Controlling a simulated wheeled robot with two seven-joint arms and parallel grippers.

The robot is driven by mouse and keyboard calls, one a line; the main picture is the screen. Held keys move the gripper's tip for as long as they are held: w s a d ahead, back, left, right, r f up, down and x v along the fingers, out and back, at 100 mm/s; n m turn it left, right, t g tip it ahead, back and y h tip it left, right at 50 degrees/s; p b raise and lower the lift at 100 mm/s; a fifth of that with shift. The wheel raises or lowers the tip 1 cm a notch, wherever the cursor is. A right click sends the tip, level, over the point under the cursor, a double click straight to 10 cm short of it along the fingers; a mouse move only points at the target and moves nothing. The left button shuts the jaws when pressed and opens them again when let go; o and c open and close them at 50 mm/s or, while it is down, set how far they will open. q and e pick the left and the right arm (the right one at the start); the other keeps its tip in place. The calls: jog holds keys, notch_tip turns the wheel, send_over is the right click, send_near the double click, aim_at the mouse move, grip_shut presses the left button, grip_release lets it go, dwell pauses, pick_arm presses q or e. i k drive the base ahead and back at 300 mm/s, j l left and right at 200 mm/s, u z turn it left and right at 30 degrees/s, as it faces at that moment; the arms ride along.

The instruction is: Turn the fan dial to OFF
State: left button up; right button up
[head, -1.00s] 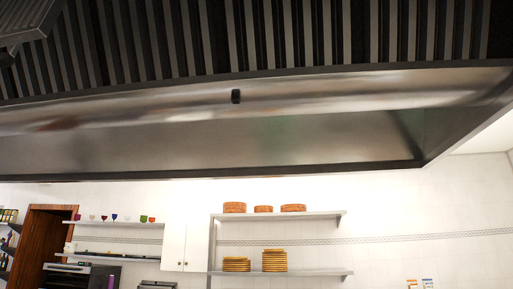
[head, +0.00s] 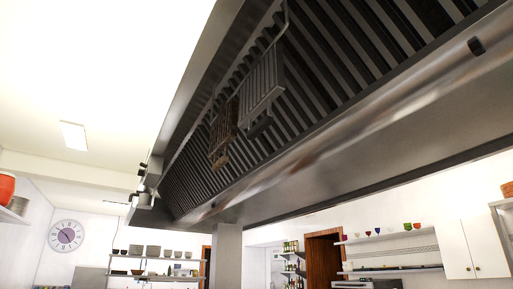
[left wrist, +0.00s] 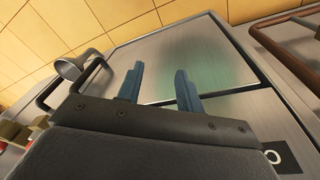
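No dial that I can clearly identify as the fan dial shows. A small black knob-like piece (head: 477,46) sits on the steel front of the range hood (head: 370,150) at the upper right of the head view; I cannot tell whether it is the dial. My left gripper (left wrist: 160,90) shows in the left wrist view with two blue-grey fingers spread apart and nothing between them. It is over a steel surface (left wrist: 225,55). A dark plate with a white round mark (left wrist: 276,158) is at the lower right of that view. My right gripper is in neither view.
Two slatted hanging things, one grey (head: 263,82) and one brown (head: 224,130), are below the hood's filters. In the left wrist view, a metal ladle-like thing (left wrist: 70,69) and a brown bar (left wrist: 288,36) flank the steel surface. A wall clock (head: 66,236) is far left.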

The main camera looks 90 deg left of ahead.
aim_at(141, 172)
jog(key=u, duration=2.75)
jog(key=j+u, duration=0.3)
jog(key=j, duration=0.3)
jog(key=i+j+u, duration=0.3)
jog(key=j, duration=0.25)
jog(key=k+j, duration=0.05)
jog(key=k, duration=0.05)
